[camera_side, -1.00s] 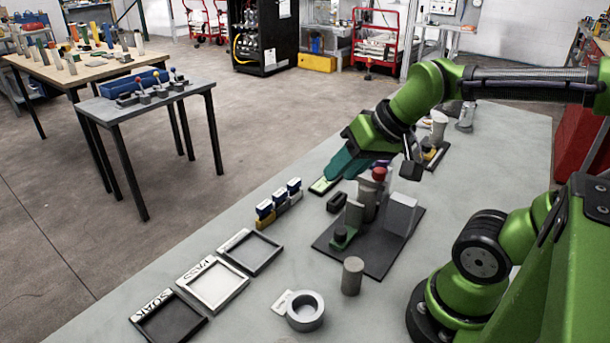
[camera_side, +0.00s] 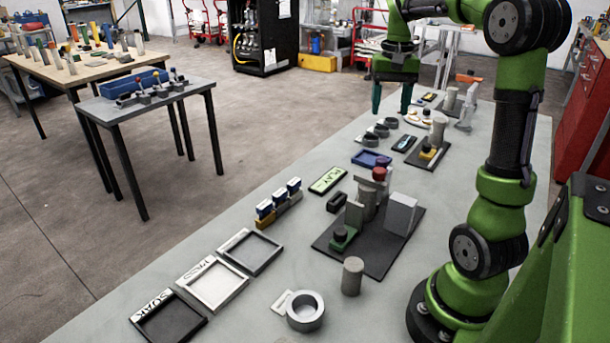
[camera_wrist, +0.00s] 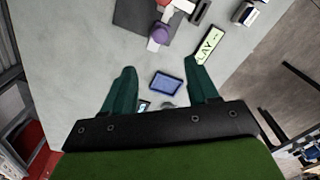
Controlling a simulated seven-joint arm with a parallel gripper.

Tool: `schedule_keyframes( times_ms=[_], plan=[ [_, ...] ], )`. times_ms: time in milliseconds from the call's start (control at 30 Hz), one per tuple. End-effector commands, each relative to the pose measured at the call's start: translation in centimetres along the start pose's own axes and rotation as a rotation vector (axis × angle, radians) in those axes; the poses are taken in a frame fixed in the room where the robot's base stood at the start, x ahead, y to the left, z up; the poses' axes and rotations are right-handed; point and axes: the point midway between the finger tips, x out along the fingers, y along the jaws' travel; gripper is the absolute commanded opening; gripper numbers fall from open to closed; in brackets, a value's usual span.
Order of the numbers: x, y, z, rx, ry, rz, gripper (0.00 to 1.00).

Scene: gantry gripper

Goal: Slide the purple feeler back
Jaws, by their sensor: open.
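A purple rounded piece (camera_wrist: 159,34), which looks like the feeler, shows in the wrist view on a grey stub at the edge of the dark baseplate (camera_wrist: 130,12). In the side view the baseplate (camera_side: 380,262) carries grey posts, a light grey block (camera_side: 399,213) and a red knob (camera_side: 379,173). The purple piece is hard to make out there, apparently mostly hidden behind the red knob. My gripper (camera_side: 391,101) is open and empty, fingers down, above the far part of the bench, well apart from the baseplate. Its green fingers (camera_wrist: 160,70) also show in the wrist view.
A blue tray (camera_wrist: 166,82) lies between my fingers as seen from the wrist. A green-edged card (camera_side: 328,180) lies left of the baseplate. Several small fixtures stand on the far bench. A loose grey cylinder (camera_side: 352,276) and a ring (camera_side: 305,311) stand at the front.

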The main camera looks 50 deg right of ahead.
Motion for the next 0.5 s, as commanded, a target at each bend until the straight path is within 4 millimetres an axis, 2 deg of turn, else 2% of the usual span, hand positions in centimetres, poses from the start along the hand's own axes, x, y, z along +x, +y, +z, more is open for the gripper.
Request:
schedule_keyframes(
  times_ms=[200,500],
  plan=[
    [5.0,0.1,0.1,0.001,-0.006,0.002,0.59],
    [11.1,0.0,0.1,0.001,-0.004,0.001,0.59]
  ],
)
